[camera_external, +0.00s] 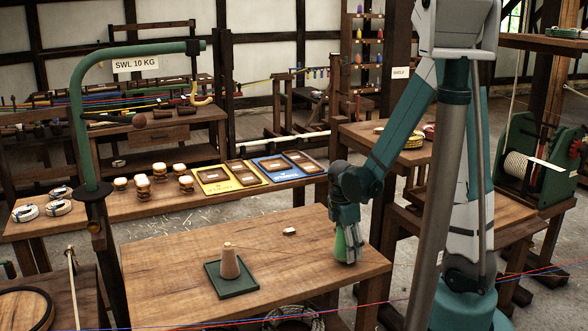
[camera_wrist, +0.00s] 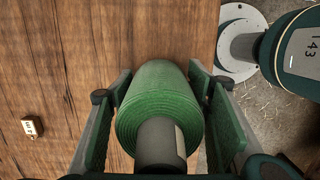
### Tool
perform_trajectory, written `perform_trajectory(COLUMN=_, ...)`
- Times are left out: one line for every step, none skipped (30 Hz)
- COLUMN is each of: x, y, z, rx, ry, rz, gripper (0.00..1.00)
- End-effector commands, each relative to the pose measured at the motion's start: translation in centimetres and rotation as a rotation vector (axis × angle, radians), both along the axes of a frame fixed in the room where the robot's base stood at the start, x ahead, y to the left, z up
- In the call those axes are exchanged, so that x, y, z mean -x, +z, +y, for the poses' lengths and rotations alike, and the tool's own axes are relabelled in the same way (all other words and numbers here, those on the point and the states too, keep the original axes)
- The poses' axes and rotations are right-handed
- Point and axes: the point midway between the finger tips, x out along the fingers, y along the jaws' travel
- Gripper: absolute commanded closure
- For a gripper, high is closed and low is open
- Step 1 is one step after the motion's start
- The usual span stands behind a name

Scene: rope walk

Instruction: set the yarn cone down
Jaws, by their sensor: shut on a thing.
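The green yarn cone (camera_wrist: 152,97) is between the fingers of my gripper (camera_wrist: 162,112) in the wrist view, with a dark grey core end toward the camera. My gripper is shut on it. In the outside view my gripper (camera_external: 346,232) points down at the right end of the wooden table, and part of the green cone (camera_external: 339,243) shows under it. I cannot tell whether the cone touches the tabletop. A tan cone-shaped piece (camera_external: 229,264) stands upright on a dark green square base (camera_external: 232,289) to the left of my gripper.
The table (camera_external: 160,262) is mostly bare. A small pale labelled block (camera_external: 289,231) lies near its middle; it also shows in the wrist view (camera_wrist: 32,127). A green hook stand (camera_external: 85,130) rises at the left. A bench behind holds trays (camera_external: 215,181) and several spools.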

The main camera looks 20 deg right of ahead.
Motion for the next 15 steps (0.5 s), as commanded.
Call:
perform_trajectory(x=0.0, y=-0.7, z=0.0, rx=0.0, ry=0.0, rz=0.0, gripper=0.66)
perform_trajectory(x=0.0, y=-0.9, z=0.0, rx=0.0, ry=0.0, rz=0.0, gripper=0.66)
perform_trajectory(x=0.0, y=-1.2, z=0.0, rx=0.0, ry=0.0, rz=0.0, gripper=0.66)
perform_trajectory(x=0.0, y=-1.4, z=0.0, rx=0.0, ry=0.0, rz=0.0, gripper=0.66)
perform_trajectory(x=0.0, y=-1.5, z=0.0, rx=0.0, ry=0.0, rz=0.0, gripper=0.66)
perform_trajectory(x=0.0, y=-1.6, z=0.0, rx=0.0, ry=0.0, rz=0.0, gripper=0.66)
perform_trajectory(x=0.0, y=-1.7, z=0.0, rx=0.0, ry=0.0, rz=0.0, gripper=0.66)
perform_trajectory(x=0.0, y=-1.7, z=0.0, rx=0.0, ry=0.0, rz=0.0, gripper=0.66)
perform_trajectory(x=0.0, y=-1.7, z=0.0, rx=0.0, ry=0.0, rz=0.0, gripper=0.66)
perform_trajectory(x=0.0, y=-1.7, z=0.0, rx=0.0, ry=0.0, rz=0.0, gripper=0.66)
perform_trajectory(x=0.0, y=-1.6, z=0.0, rx=0.0, ry=0.0, rz=0.0, gripper=0.66)
perform_trajectory(x=0.0, y=-1.6, z=0.0, rx=0.0, ry=0.0, rz=0.0, gripper=0.66)
perform_trajectory(x=0.0, y=-1.6, z=0.0, rx=0.0, ry=0.0, rz=0.0, gripper=0.66)
perform_trajectory(x=0.0, y=-1.6, z=0.0, rx=0.0, ry=0.0, rz=0.0, gripper=0.66)
perform_trajectory(x=0.0, y=-1.6, z=0.0, rx=0.0, ry=0.0, rz=0.0, gripper=0.66)
